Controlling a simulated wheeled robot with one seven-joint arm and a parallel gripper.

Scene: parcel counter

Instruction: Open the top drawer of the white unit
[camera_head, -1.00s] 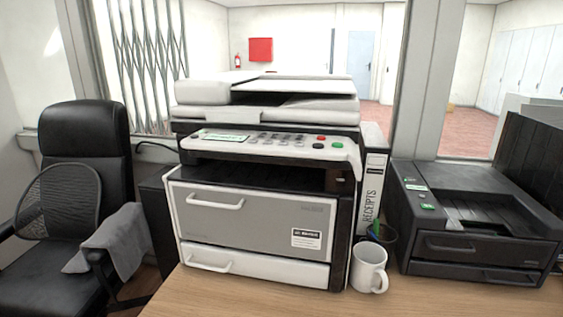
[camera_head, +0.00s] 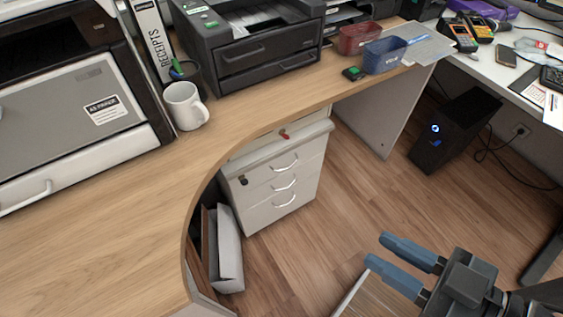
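The white drawer unit (camera_head: 268,188) stands on the wooden floor under the curved counter. Its front has several silver bar handles one above another. The top drawer (camera_head: 278,155) has its handle (camera_head: 285,163) in plain view, and a dark lock shows at its left. A small red item lies on top of the unit, just under the counter edge. I cannot tell whether the top drawer is fully closed. My gripper (camera_head: 386,254) is at the lower right, with two blue fingers apart and nothing between them. It is well apart from the unit, to its lower right.
The wooden counter (camera_head: 120,215) curves above the unit and bears a printer (camera_head: 250,45), a white mug (camera_head: 185,106), and red and blue bins. A narrow white bin (camera_head: 226,250) stands left of the unit. A black computer (camera_head: 455,132) stands at right.

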